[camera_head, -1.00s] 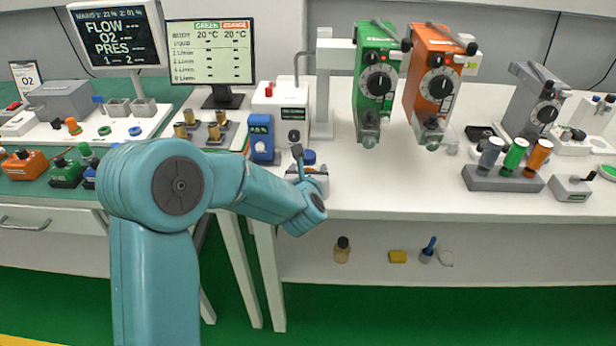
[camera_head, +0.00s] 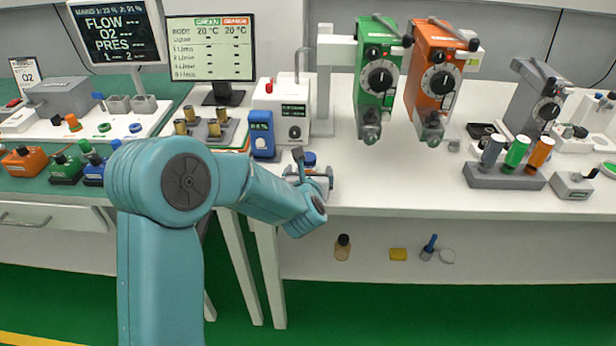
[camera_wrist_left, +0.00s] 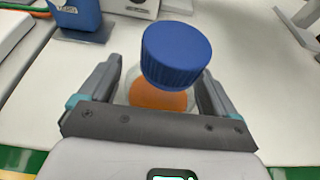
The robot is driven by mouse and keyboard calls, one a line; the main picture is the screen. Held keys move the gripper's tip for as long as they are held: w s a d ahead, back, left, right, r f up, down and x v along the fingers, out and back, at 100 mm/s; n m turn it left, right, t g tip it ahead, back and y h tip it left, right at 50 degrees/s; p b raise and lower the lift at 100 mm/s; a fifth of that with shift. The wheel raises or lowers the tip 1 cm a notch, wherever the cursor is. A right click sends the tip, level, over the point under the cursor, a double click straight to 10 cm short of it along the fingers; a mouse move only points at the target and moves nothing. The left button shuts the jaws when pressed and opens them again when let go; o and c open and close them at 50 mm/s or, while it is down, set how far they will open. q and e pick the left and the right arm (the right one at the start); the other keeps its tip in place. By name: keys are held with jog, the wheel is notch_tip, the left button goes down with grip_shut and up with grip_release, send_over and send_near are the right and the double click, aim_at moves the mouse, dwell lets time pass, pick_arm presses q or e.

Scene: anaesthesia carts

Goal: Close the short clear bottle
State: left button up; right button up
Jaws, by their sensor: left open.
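A short clear bottle with orange contents (camera_wrist_left: 158,98) stands on the white bench between the fingers of my left gripper in the left wrist view. A blue ribbed cap (camera_wrist_left: 176,55) is at its top; the neck is hidden, so I cannot tell how far it is seated. The cap also shows as a small blue patch in the head view (camera_head: 308,158), with the bottle mostly hidden there. My left gripper (camera_wrist_left: 155,92) is open, one finger on each side of the bottle; it also shows at the bench's front edge in the head view (camera_head: 318,178). My right gripper is not in view.
A blue device (camera_head: 261,135) stands close left of the gripper, with a white machine (camera_head: 285,112) behind. Green (camera_head: 377,85) and orange (camera_head: 432,80) vaporizers hang to the right. The bench (camera_head: 395,180) right of the gripper is clear. Small items lie on the shelf below.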

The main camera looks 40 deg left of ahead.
pick_arm(q)
jog(key=shift+s+d+r, duration=0.2)
jog(key=shift+s, duration=0.05)
jog(key=b+v, duration=0.1)
jog(key=v, duration=1)
jog(key=shift+s, duration=0.15)
jog(key=shift+d, duration=0.1)
jog(key=s+d+f+m+g+h, duration=0.25)
jog(key=d+f+m, duration=0.25)
jog(key=f+m, duration=0.55)
jog(key=s+d+f+m+g+h, duration=0.15)
jog(key=d+f+m+h, duration=0.3)
jog(key=f+m, duration=0.6)
jog(key=s+d+f+m+g+h, duration=0.2)
jog(key=s+d+f+m+g, duration=0.1)
jog(key=s+f+m, duration=0.3)
jog(key=s+d+f+m+g+h, duration=0.2)
jog(key=s+d+f+m+g, duration=0.2)
jog(key=s+f+m, duration=0.3)
jog(key=s+d+m, duration=0.1)
jog(key=s+m, duration=0.2)
jog(key=m, duration=0.3)
jog(key=shift+d+g, duration=0.3)
jog(key=shift+d, duration=0.05)
